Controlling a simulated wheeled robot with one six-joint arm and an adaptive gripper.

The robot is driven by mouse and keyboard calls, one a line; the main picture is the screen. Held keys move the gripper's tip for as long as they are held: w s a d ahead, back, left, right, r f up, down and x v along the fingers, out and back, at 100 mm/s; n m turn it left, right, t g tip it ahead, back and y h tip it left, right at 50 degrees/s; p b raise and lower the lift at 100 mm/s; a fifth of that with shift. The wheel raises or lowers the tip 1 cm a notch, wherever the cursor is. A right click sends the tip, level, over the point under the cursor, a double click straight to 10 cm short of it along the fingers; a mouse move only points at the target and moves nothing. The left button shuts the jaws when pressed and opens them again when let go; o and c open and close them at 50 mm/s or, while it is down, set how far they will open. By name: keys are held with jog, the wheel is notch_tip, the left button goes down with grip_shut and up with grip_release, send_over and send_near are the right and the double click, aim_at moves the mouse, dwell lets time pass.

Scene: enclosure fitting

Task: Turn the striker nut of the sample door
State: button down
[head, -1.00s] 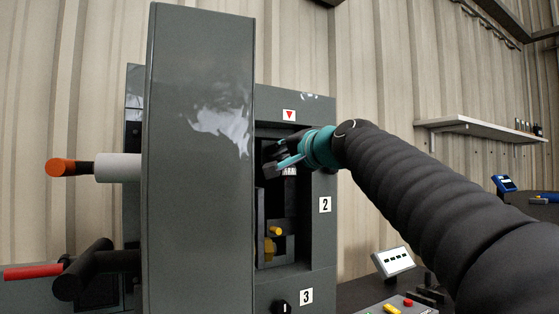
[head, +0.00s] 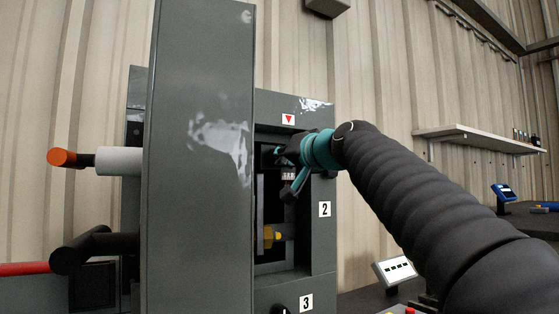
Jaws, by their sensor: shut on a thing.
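The grey sample door (head: 195,160) stands open in the foreground, tall and upright, and covers the left part of the enclosure (head: 323,250). My gripper (head: 283,172) reaches from the right into the upper part of the recess, below the red triangle label. One dark finger points left into the recess and another hangs down. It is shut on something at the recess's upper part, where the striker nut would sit. The nut itself is hidden behind the fingers and the door's edge.
A yellow-brass fitting (head: 267,237) sits lower in the recess, with a dark knob (head: 279,309) below. Handles with orange (head: 62,158) and red (head: 25,268) ends stick out left of the door. A small panel (head: 395,270) and shelf (head: 470,136) are at the right.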

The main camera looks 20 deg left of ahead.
dwell(0.3)
jog(key=c, duration=1.2)
grip_release()
jog(key=v, duration=1.2)
jog(key=shift+a, duration=0.1)
